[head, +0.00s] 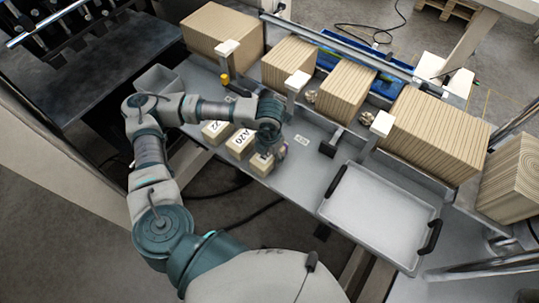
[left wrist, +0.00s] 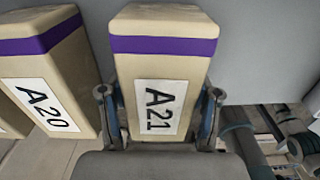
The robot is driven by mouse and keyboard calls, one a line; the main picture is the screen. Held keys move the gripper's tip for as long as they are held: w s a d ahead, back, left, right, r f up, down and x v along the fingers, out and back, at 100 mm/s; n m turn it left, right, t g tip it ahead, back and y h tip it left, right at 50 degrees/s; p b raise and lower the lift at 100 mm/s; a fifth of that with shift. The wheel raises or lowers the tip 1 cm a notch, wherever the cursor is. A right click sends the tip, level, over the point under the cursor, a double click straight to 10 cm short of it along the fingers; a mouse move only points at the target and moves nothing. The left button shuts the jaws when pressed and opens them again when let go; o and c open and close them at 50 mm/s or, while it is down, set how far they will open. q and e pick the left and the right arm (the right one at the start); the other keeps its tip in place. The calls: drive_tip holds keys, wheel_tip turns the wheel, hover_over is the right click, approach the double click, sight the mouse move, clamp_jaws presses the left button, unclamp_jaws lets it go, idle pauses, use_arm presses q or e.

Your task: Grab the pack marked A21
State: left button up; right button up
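The pack marked A21 (left wrist: 160,100) is a tan block with a purple band and a white label. It stands between the two fingers of my left gripper (left wrist: 160,112) in the left wrist view. One finger is close along each side; I cannot tell whether both press on it. In the head view, my left gripper (head: 270,146) is over this pack (head: 262,164) at the right end of a short row and hides much of it. The pack marked A20 (left wrist: 50,75) stands beside it on the left. My right gripper is not in view.
The A20 pack (head: 240,143) and another labelled pack (head: 216,131) stand on the grey table left of the gripper. A tray with black handles (head: 331,180) lies to the right. Large ribbed tan blocks (head: 440,135) and white-topped posts (head: 382,124) line the back.

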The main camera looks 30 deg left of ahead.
use_arm(q)
drive_tip(key=c, duration=0.3)
